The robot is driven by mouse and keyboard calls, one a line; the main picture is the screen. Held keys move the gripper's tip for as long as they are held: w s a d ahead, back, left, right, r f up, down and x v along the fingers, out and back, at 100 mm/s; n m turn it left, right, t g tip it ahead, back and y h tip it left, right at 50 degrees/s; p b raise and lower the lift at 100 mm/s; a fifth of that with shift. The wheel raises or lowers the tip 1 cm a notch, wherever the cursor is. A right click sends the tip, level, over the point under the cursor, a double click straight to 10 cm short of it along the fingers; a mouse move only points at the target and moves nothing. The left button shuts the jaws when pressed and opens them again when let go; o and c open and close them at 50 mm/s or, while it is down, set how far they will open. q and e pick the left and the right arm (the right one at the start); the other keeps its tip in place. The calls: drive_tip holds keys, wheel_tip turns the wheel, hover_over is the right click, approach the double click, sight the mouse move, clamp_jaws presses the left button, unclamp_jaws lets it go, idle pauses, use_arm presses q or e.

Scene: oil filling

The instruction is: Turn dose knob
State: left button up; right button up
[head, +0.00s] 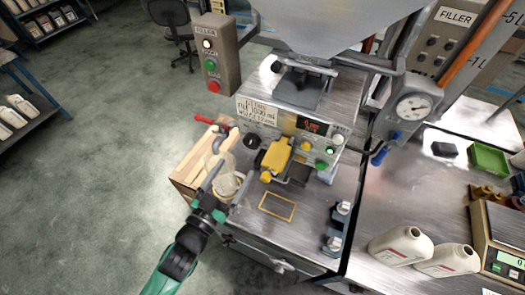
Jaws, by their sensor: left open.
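The filler machine (300,95) stands in the middle of the head view, with a white label on its front panel. A dark round knob (251,140) sits at the left of the panel. My right gripper is not in view.
A wooden crate (190,162) stands left of the machine, near a red-handled valve (205,119). A control box (216,55) with buttons stands behind. White bottles (402,246) lie at the right. A yellow-outlined rectangle (277,207) marks bare bench in front.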

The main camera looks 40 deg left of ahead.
sight(250, 145)
use_arm(q)
drive_tip(key=x, duration=0.3)
drive_tip(key=f+x, duration=0.1)
drive_tip(key=x, duration=0.6)
drive_tip(key=shift+w+a+f, duration=0.3)
drive_tip(key=shift+a, duration=0.05)
drive_tip(key=c, duration=1.4)
drive_tip(key=shift+o, duration=0.2)
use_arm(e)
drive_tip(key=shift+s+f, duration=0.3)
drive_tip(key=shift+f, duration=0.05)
